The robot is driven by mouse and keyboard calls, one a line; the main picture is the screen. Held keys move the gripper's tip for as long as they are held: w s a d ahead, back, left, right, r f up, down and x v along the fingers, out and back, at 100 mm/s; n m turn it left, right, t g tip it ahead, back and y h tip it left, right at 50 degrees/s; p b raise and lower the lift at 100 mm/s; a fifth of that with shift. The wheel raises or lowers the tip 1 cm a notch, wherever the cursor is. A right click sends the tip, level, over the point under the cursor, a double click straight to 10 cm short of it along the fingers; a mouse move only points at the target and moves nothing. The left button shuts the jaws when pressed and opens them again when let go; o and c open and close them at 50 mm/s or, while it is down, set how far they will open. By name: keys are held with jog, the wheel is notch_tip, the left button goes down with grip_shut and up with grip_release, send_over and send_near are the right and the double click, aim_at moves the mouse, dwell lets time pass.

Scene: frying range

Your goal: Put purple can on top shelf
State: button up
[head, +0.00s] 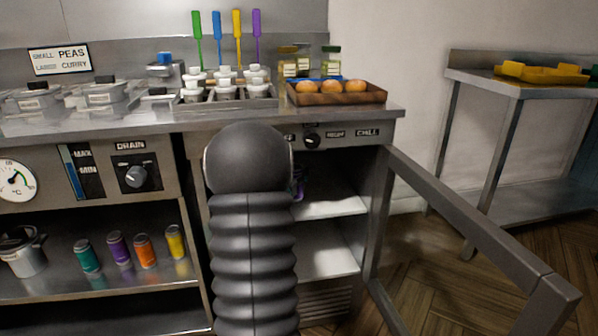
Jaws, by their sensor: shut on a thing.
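My arm fills the middle of the head view and hides most of my gripper (299,184). Only a small dark part of it shows past the arm's right edge, inside the open cabinet. A sliver of a purple can (297,191) shows there, held in my gripper just above the cabinet's top shelf (330,202). Whether the can touches the shelf is hidden. Another purple can (119,248) stands upright on the left unit's shelf, between a teal can (87,256) and an orange can (145,251).
A yellow can (175,242) and a metal pot (22,252) share the left shelf. The cabinet door (465,230) stands open to the right. A lower cabinet shelf (328,262) looks bare where visible. A tray of buns (350,97) sits on the counter above.

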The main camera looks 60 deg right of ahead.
jog(key=d, duration=0.4)
jog(key=shift+w+f, duration=0.25)
jog(key=shift+f, duration=0.05)
jog(key=shift+f+p, duration=0.3)
jog(key=shift+f, duration=0.15)
jog(key=shift+f, duration=0.15)
jog(key=o, duration=1.4)
